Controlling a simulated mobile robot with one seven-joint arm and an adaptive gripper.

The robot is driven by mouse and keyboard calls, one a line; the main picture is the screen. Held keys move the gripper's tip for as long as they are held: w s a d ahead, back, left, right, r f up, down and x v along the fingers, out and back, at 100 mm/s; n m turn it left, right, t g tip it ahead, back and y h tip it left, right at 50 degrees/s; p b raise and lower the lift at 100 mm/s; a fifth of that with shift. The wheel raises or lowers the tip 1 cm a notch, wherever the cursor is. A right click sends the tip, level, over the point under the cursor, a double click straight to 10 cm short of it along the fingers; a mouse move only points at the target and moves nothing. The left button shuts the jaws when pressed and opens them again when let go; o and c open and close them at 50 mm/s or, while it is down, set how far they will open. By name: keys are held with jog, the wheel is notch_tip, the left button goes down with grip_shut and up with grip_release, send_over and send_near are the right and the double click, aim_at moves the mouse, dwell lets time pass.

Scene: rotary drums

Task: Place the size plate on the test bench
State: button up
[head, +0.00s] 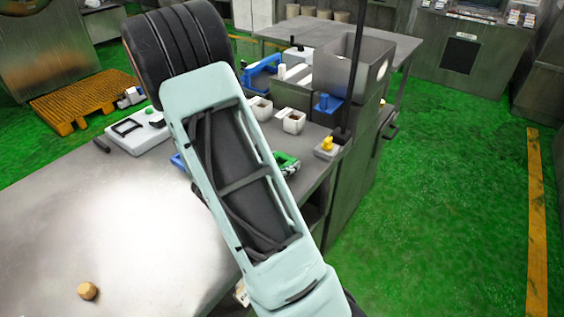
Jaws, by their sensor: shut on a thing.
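My pale green arm link crosses the middle of the head view and hides part of the scene. My gripper is not in view, and neither is anything in its jaws. I cannot make out the size plate for certain. A grey metal bench (120,225) fills the lower left, with a strong glare on its top. I cannot tell whether it is the test bench. A white device with a black handle (138,131) stands at its far side. A small tan cylinder (88,291) stands near its front.
White blocks with square openings (293,121), a green part (287,163), a yellow-topped piece (327,146) and a blue piece (326,103) lie right of my arm. A grey bin (350,62) and a thin dark post (354,70) stand there. Green floor (450,190) is clear at right.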

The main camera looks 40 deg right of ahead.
jog(key=shift+f, duration=0.15)
jog(key=o, duration=1.2)
jog(key=shift+r, duration=0.3)
jog(key=v, duration=1.2)
jog(key=shift+a+f+p, duration=0.1)
jog(key=shift+f+p, duration=0.05)
jog(key=shift+p, duration=0.15)
jog(key=shift+s, duration=0.1)
